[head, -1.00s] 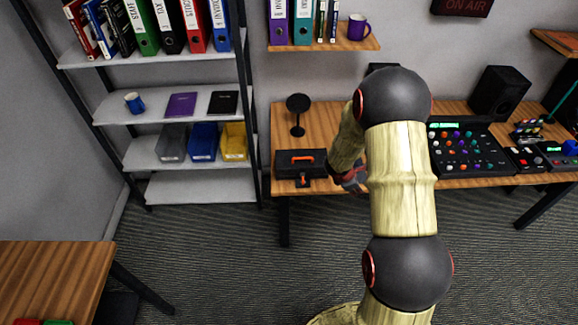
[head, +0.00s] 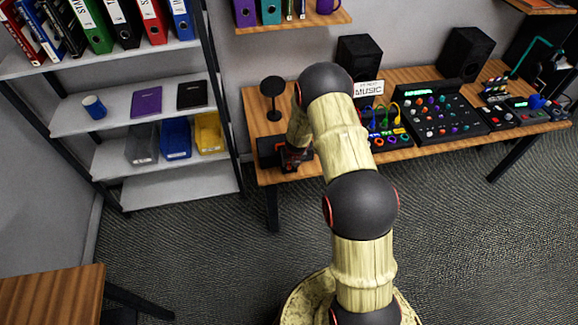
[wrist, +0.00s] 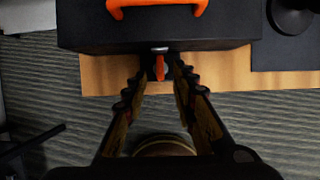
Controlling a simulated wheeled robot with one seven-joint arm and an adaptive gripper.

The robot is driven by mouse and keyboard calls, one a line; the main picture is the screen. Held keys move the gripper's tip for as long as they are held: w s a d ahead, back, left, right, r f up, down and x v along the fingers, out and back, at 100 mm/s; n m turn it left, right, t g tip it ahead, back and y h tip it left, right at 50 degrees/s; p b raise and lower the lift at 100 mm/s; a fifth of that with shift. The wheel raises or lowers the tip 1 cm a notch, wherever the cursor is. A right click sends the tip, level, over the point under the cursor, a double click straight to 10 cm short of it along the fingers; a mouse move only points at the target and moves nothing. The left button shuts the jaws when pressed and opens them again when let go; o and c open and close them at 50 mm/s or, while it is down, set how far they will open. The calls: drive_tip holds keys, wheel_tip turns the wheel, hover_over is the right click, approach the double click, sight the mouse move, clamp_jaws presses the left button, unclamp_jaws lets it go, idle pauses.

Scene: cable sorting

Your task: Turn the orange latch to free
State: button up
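The black case (wrist: 200,32) lies across the top of the wrist view, with its orange handle (wrist: 157,5) at the upper edge. The orange latch (wrist: 159,68) is a small upright piece on the case's front side, below a pale metal bit. My gripper (wrist: 161,66) has its two fingertips on either side of the latch. A gap shows between the latch and the fingers, so they do not look closed on it. In the head view the case (head: 268,150) is partly hidden behind my gripper (head: 290,160), and the latch cannot be made out.
The case stands at the left end of the wooden desk (head: 440,145), close to its front edge. A black round-headed stand (head: 272,88) is behind it. Audio mixers (head: 440,112) and speakers (head: 465,52) stand to the right. A shelf unit (head: 180,185) is at the left.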

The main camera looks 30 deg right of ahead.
sight(289, 166)
drive_tip(key=shift+x, duration=1.65)
drive_tip(key=shift+c, duration=0.6)
clamp_jaws()
